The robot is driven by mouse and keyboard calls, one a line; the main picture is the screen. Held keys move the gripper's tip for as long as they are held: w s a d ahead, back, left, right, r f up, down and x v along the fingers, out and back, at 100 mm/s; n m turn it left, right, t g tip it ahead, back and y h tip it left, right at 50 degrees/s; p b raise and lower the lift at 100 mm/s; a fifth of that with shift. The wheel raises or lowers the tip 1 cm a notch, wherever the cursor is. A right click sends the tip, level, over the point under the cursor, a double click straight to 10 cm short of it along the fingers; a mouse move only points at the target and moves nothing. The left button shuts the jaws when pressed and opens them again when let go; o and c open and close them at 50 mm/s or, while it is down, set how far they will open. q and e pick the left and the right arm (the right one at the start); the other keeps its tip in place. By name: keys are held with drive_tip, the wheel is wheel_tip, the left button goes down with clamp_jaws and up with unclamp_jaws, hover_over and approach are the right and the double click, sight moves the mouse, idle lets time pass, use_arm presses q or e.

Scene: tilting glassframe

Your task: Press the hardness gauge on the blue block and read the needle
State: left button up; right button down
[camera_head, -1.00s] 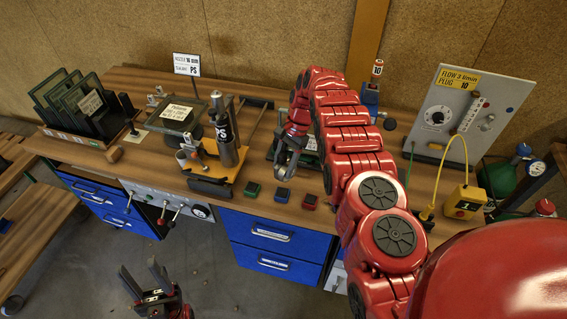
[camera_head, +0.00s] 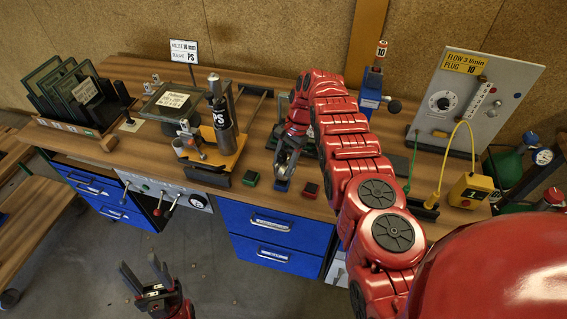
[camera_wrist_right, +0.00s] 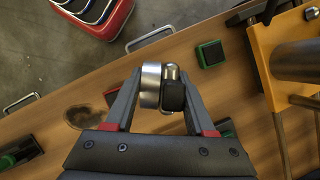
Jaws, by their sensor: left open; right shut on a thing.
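The blue block (camera_head: 281,187) sits on the bench between a green block (camera_head: 250,179) and a red block (camera_head: 310,190). My right gripper (camera_head: 287,167) is right above the blue block, its fingers pointing down. In the right wrist view it is shut on the hardness gauge (camera_wrist_right: 151,86), a round silver body with a black part beside it. The blue block is hidden in that view, and I cannot tell whether the gauge touches it. The gauge's dial and needle do not show. My left gripper (camera_head: 146,274) is open and empty, low over the floor in front of the bench.
An orange fixture (camera_head: 222,160) with a dark cylinder (camera_head: 224,127) stands left of the blocks. A grey flow panel (camera_head: 478,105) and a yellow box (camera_head: 470,190) are at the right. Blue drawers (camera_head: 270,232) are below the bench edge.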

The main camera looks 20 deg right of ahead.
sight(280, 166)
drive_tip(key=shift+f+b, duration=0.6)
drive_tip(key=shift+b, duration=0.05)
idle(0.8)
drive_tip(key=shift+s, duration=0.1)
idle(0.4)
wheel_tip(280, 166, up, 2)
drive_tip(key=shift+r+p, duration=0.25)
drive_tip(key=shift+p, duration=0.9)
wheel_tip(280, 166, up, 2)
drive_tip(key=shift+r+p, duration=0.2)
drive_tip(key=shift+p, duration=0.4)
drive_tip(key=shift+r+p, duration=0.3)
drive_tip(key=shift+r, duration=0.8)
drive_tip(key=shift+f, duration=0.1)
